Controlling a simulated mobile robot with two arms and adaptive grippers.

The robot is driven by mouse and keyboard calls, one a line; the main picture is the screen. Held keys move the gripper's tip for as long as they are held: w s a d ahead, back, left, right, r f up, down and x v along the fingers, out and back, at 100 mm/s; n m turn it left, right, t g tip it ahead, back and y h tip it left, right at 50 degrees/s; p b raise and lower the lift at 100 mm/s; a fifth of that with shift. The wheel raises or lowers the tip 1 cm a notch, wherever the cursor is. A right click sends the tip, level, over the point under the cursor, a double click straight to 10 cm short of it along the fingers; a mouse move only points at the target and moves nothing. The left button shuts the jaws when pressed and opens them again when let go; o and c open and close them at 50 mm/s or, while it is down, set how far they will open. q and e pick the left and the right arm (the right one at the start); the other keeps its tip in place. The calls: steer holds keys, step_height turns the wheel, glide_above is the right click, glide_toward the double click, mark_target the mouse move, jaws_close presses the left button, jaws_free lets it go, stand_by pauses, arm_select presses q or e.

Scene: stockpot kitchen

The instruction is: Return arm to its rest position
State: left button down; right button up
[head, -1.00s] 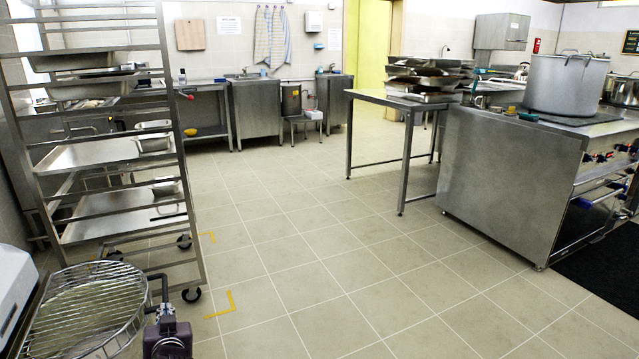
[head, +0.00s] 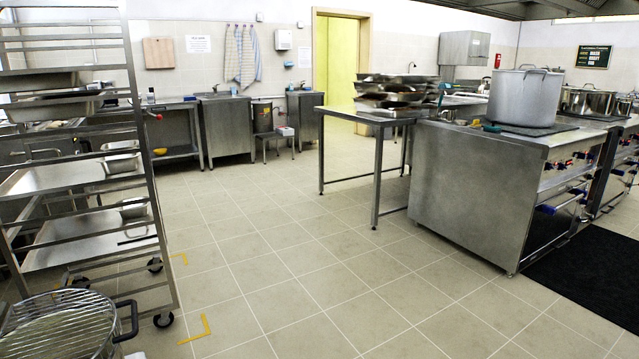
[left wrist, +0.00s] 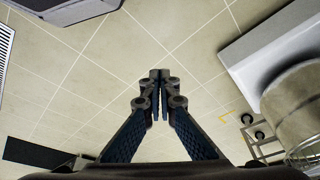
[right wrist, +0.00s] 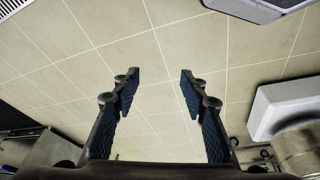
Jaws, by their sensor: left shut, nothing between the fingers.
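My left gripper (left wrist: 158,100) is in the left wrist view, its two fingertips together with nothing between them, above bare tiled floor. My right gripper (right wrist: 160,88) is in the right wrist view, its fingers spread wide apart and empty, also over bare floor. Neither gripper shows in the head view, so I cannot see there how the arms are posed.
A tall rack (head: 150,190) on wheels stands at the left, with a round wire grid (head: 58,325) before it. A steel table (head: 350,115) and a counter with a large stockpot (head: 523,97) are at the right. The middle floor is clear.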

arm_select(q)
step_height(320, 180, down, 15)
steer(key=s+g+p, duration=0.1)
steer(key=s+p, duration=0.2)
steer(key=p, duration=1)
arm_select(e)
steer(key=s+f+g, duration=0.1)
steer(key=s+f, duration=0.2)
steer(key=f, duration=1.2)
arm_select(q)
steer(key=s+a+f+p, duration=0.1)
steer(key=s+p, duration=0.3)
steer(key=s, duration=0.4)
steer(key=s+a+f+g+p, duration=0.1)
steer(key=s+a+f+p, duration=0.1)
steer(key=s+f+p, duration=0.2)
steer(key=s, duration=0.3)
steer(key=shift+s+a+f, duration=0.15)
steer(key=shift+s+f, duration=0.05)
steer(key=shift+s, duration=0.2)
arm_select(e)
steer(key=s+d+f, duration=0.1)
steer(key=s+f, duration=0.1)
steer(key=s, duration=0.6)
steer(key=s+d+f+g, duration=0.1)
steer(key=s+d+f, duration=0.1)
steer(key=s, duration=0.6)
steer(key=shift+s+f+g, duration=0.15)
steer(key=shift+f+g, duration=0.15)
steer(key=shift+f, duration=0.35)
